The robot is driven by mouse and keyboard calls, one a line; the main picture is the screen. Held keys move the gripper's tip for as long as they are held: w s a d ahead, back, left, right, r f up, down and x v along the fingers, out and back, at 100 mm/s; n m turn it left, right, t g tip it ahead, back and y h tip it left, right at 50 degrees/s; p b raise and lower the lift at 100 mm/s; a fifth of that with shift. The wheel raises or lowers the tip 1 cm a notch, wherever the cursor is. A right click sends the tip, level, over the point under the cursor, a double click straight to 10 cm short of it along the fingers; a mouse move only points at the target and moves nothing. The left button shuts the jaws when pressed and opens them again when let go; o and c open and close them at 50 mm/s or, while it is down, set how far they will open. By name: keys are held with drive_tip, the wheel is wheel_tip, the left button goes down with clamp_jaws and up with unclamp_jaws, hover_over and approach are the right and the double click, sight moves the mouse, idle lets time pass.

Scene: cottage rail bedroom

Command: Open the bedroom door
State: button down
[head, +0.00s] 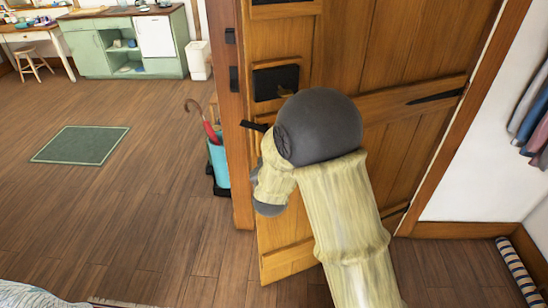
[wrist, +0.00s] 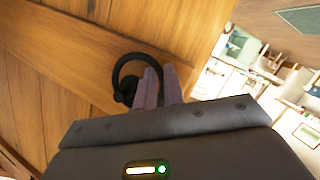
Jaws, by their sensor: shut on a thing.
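The bedroom door (head: 365,60) is brown plank wood. It stands ajar: its left edge and bottom corner are in front of the door post (head: 240,180), towards me. In the wrist view the door (wrist: 70,50) fills the left, with the room showing past its edge. A black ring handle (wrist: 117,72) is fixed to it. My gripper (wrist: 160,75) is shut on the ring's right side. In the head view my own arm hides the ring and fingertips. A black lock plate (head: 276,82) is on the door above my wrist.
An umbrella stand (head: 218,163) with a red umbrella is just left of the post. A green rug (head: 80,144) lies on open floor at left. Hanging clothes (head: 530,115) and a striped roll (head: 515,270) are at right. A bed corner (head: 35,295) shows at bottom left.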

drive_tip(key=c, duration=1.5)
unclamp_jaws()
drive_tip(key=shift+w+d+f, duration=0.1)
drive_tip(key=shift+d+f, duration=0.1)
drive_tip(key=shift+d, duration=0.05)
drive_tip(key=shift+c, duration=0.2)
drive_tip(key=shift+o, duration=0.4)
drive_tip(key=shift+a, duration=0.1)
drive_tip(key=shift+r, duration=0.1)
drive_tip(key=shift+a, duration=0.1)
drive_tip(key=b+v, duration=0.8)
drive_tip(key=v, duration=0.9)
drive_tip(key=shift+s, duration=0.25)
